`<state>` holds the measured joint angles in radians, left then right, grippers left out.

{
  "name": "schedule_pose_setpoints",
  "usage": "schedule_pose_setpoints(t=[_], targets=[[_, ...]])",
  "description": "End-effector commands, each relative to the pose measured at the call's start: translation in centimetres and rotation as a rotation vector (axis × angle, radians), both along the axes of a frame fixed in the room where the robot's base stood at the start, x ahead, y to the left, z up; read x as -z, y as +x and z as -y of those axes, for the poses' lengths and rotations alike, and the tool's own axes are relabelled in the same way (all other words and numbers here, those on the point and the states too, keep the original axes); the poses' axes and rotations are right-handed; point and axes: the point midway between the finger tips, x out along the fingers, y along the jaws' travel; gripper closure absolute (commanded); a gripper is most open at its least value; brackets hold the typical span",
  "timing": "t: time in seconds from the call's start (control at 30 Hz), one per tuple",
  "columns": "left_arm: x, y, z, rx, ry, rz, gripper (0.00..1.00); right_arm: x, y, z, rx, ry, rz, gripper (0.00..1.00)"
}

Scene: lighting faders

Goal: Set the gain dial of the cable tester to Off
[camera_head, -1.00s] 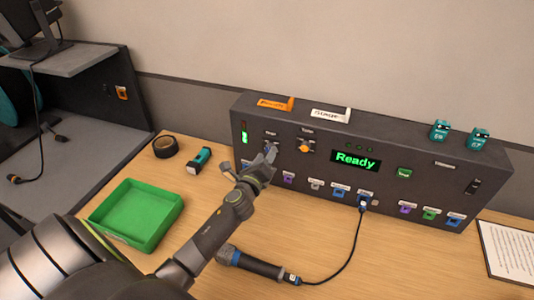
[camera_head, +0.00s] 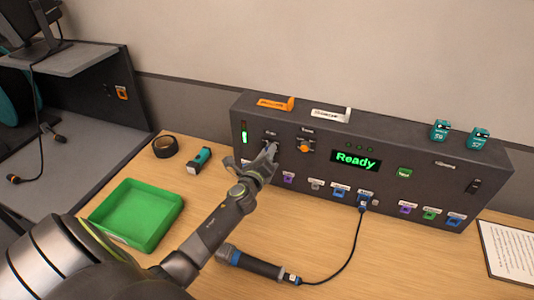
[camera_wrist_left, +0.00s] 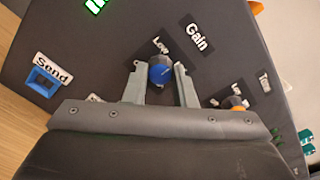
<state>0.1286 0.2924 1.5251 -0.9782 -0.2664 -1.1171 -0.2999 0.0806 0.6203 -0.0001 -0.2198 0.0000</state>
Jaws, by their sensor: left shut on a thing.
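The cable tester (camera_head: 420,190) is a long dark box at the back of the desk; its green display reads "Ready". Its gain dial (camera_wrist_left: 162,71) is a round blue knob in the left wrist view, beside the labels "Gain" and "Low". I cannot read which mark it points to. My left gripper (camera_head: 270,150) is at the panel's left part and hides most of this dial in the head view. In the left wrist view its fingers (camera_wrist_left: 160,78) stand on both sides of the blue knob, shut on it. My right gripper is not in view.
An orange dial (camera_head: 305,146) sits just right of the gain dial. A row of coloured sockets runs below, with a cable plugged into one (camera_head: 363,202). A green tray (camera_head: 138,238), a tape roll (camera_head: 166,147) and a black-and-blue handheld device (camera_head: 250,263) lie on the desk.

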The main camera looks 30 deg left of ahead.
Motion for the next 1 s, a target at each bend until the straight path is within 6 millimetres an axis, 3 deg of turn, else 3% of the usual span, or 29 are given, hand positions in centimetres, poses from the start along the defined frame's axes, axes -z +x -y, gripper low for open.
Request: schedule_pose_setpoints(t=[0.37,1.0], targets=[[0.2,0.0,0.0,-0.001,-0.14,0.033,0.99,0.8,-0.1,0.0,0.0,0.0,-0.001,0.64],[0.4,0.0,0.0,-0.001,-0.714,0.171,0.99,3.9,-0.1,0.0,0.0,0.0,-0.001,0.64]])
